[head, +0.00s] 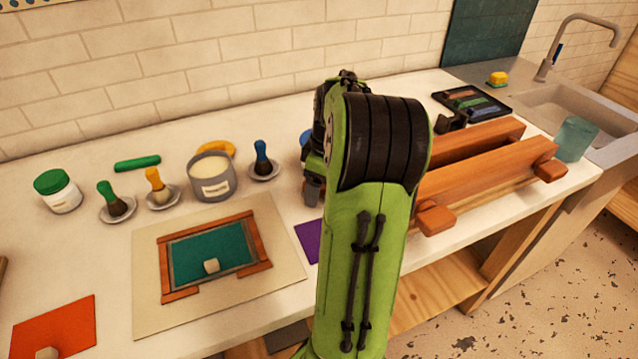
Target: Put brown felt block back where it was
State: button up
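I cannot make out a clearly brown felt block. One small beige block (211,266) lies on the teal panel (212,245) inside the wooden frame. Another pale block (47,353) sits on the orange sheet (55,325), cut by the picture's bottom edge. My gripper (312,190) points down above the table, left of my green forearm and near the purple sheet (308,241). My arm hides most of it, so its opening and anything between its fingers do not show.
Brushes on saucers (118,213), a grey tin (212,179) and a green-lidded jar (58,192) line the back. A wooden press (480,170), dark tray (472,103), glass (575,138) and sink (565,100) stand right.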

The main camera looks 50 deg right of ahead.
notch_tip(320, 180, up, 12)
jog(key=s+p, duration=0.2)
jog(key=p, duration=0.3)
jog(key=w+a+r+h, duration=0.1)
jog(key=a+r, duration=0.1)
jog(key=a, duration=0.7)
jog(key=w+a+r, duration=0.2)
jog(key=a, duration=0.7)
jog(key=s+a+f+m+t, duration=0.2)
jog(key=s+a+f+t, duration=0.1)
jog(key=s+a, duration=0.7)
jog(key=a+f, duration=0.1)
jog(key=a, duration=0.1)
jog(key=shift+a+m+t+y, duration=0.3)
jog(key=shift+a+m+t, duration=0.05)
jog(key=shift+m+t, duration=0.05)
